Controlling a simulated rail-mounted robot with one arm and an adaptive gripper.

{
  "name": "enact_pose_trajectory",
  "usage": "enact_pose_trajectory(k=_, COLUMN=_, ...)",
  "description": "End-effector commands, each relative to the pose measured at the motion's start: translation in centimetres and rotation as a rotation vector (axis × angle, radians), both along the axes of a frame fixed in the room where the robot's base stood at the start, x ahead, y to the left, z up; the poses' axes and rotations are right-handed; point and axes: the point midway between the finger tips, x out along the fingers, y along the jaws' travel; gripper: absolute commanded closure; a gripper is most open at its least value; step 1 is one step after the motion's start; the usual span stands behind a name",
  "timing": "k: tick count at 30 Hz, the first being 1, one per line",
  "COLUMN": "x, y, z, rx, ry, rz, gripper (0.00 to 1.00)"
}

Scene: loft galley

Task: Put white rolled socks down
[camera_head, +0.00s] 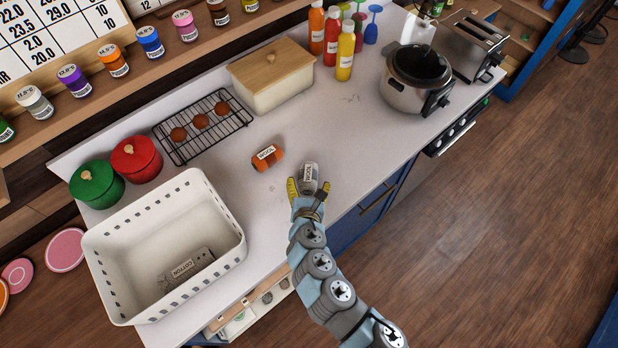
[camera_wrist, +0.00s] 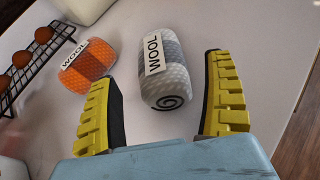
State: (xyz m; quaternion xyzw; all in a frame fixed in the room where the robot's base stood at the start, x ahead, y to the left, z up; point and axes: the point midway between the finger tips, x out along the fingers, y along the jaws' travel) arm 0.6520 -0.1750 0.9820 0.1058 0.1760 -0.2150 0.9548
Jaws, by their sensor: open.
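The white rolled socks (camera_head: 310,172), pale grey-white with a WOOL label, lie on the counter (camera_head: 345,128) near its front edge. In the wrist view the white rolled socks (camera_wrist: 163,72) show a dark spiral on their near end and lie between my fingers, with gaps on both sides. My gripper (camera_head: 308,187) is open around their near end and holds nothing; its yellow fingers also show in the wrist view (camera_wrist: 166,100). An orange roll (camera_head: 267,158) with a WOOL label lies just to the left, apart from the white one.
A white basket (camera_head: 215,262) stands at the front left with a grey COTTON-labelled item (camera_head: 185,268) inside. A wire rack (camera_head: 203,126) with brown round things, a lidded box (camera_head: 272,75) and red and green pots (camera_head: 136,158) stand behind. The counter to the right is clear up to the cooker (camera_head: 418,80).

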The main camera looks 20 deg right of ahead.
Motion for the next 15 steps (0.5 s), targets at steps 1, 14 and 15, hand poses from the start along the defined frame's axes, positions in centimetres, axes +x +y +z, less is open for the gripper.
enact_pose_trajectory(k=1, x=-0.6, y=0.3, z=0.3, rx=-0.002, ry=0.0, rz=0.003, gripper=0.16)
enact_pose_trajectory(k=14, x=-4.4, y=1.8, z=2.0, rx=-0.002, ry=0.001, rz=-0.001, gripper=0.16)
enact_pose_trajectory(k=15, x=-4.6, y=2.0, z=2.0, rx=-0.002, ry=0.001, rz=0.0, gripper=0.16)
